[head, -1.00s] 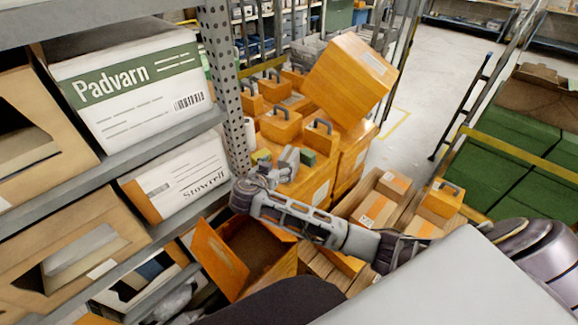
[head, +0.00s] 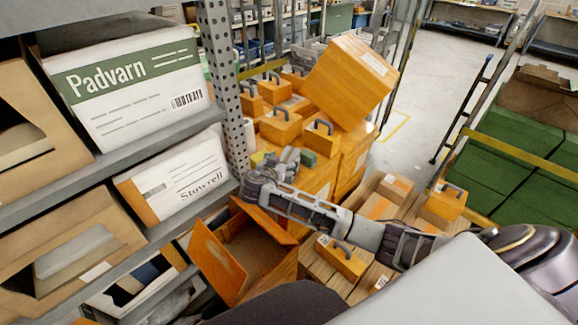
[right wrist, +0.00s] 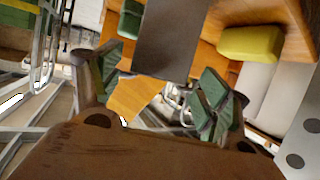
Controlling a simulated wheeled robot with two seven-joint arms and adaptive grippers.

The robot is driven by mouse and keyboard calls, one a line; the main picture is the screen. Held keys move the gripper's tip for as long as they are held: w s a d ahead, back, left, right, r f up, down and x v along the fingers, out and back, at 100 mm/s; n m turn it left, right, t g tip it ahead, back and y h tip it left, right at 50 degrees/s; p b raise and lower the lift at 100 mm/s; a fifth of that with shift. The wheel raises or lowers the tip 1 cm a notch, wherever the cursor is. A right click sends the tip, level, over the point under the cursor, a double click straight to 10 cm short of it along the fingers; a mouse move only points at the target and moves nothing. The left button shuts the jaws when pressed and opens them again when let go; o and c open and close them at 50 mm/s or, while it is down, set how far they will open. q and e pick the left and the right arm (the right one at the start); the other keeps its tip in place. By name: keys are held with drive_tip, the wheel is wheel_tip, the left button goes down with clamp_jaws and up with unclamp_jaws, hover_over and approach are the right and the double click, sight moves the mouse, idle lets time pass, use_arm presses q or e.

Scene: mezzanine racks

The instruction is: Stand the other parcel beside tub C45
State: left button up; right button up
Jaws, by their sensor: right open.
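My right gripper (head: 290,158) is at the near edge of an orange surface beside the rack post in the head view. In the right wrist view its two green-padded fingers (right wrist: 160,82) are apart, with nothing held between them. Just beyond them is a flat dark grey piece (right wrist: 170,40); I cannot tell what it is. A small yellow block (head: 258,158) and a small green block (head: 308,158) lie on either side of the gripper; the wrist view shows the yellow block (right wrist: 250,43) and green block (right wrist: 130,20) too. No C45 label is readable, and I cannot tell which thing is the parcel.
Orange cases with handles (head: 281,125) crowd behind the gripper, under a large tilted orange box (head: 347,82). An open orange box (head: 220,262) stands below my forearm. The rack's perforated post (head: 222,75) is close at left. Clear floor (head: 425,100) lies beyond.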

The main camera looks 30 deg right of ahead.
sight(286, 158)
drive_tip(key=shift+w+d+f, duration=0.1)
drive_tip(key=shift+w+d, duration=0.1)
drive_tip(key=shift+d, duration=0.1)
drive_tip(key=b+x, duration=0.1)
drive_tip(key=x, duration=0.1)
drive_tip(key=shift+w+d, duration=0.15)
drive_tip(key=shift+d, duration=0.15)
drive_tip(key=shift+w+d+f+b, duration=0.35)
drive_tip(key=shift+w+d+b, duration=0.05)
drive_tip(key=shift+d, duration=0.05)
drive_tip(key=shift+w+d, duration=0.15)
drive_tip(key=shift+c, duration=0.8)
drive_tip(key=c, duration=1.1)
use_arm(q)
drive_tip(key=shift+s+a+f, duration=0.2)
drive_tip(key=shift+a+f, duration=0.8)
drive_tip(key=shift+w, duration=0.1)
use_arm(e)
drive_tip(key=shift+r, duration=0.15)
